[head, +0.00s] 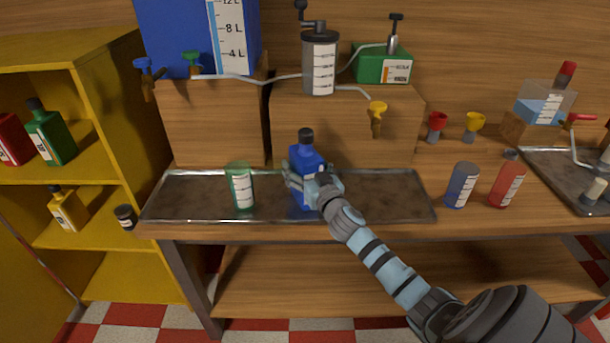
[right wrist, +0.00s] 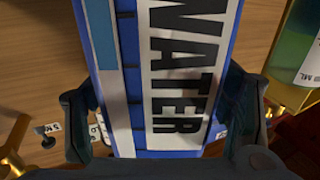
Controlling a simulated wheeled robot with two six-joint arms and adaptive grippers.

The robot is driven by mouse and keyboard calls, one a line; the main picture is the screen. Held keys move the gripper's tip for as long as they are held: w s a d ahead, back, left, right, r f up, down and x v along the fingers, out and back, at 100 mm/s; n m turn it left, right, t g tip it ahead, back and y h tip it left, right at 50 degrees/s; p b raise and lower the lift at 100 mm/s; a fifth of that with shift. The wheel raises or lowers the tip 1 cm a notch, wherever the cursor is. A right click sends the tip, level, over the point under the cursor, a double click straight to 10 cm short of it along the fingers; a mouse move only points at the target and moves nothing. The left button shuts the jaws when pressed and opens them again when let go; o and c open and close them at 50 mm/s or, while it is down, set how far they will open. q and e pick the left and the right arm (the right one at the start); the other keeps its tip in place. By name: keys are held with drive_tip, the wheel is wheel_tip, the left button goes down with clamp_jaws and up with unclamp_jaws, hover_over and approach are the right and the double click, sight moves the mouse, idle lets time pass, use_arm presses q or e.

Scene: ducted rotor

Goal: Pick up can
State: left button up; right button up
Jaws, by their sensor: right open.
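The blue can (head: 305,165) has a dark cap and stands upright on the metal tray (head: 400,195). In the right wrist view the can (right wrist: 170,75) fills the middle and shows a white label reading WATER. My right gripper (head: 312,186) is at the can's front. Its open fingers (right wrist: 165,115) are on either side of the can, with a small gap visible on the right side; contact on the left is unclear. The can's lower part is partly hidden by the gripper. My left gripper is not in view.
A green-tinted beaker (head: 240,186) stands on the tray to the left. A blue cup (head: 462,186) and a red cup (head: 507,182) stand right of the tray. A wooden block (head: 345,125) with a yellow tap (head: 377,115) is behind. A yellow shelf (head: 95,110) is at left.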

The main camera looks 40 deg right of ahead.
drive_tip(key=shift+s, duration=0.1)
drive_tip(key=c, duration=1.6)
drive_tip(key=shift+r, duration=0.1)
clamp_jaws()
drive_tip(key=shift+r, duration=0.1)
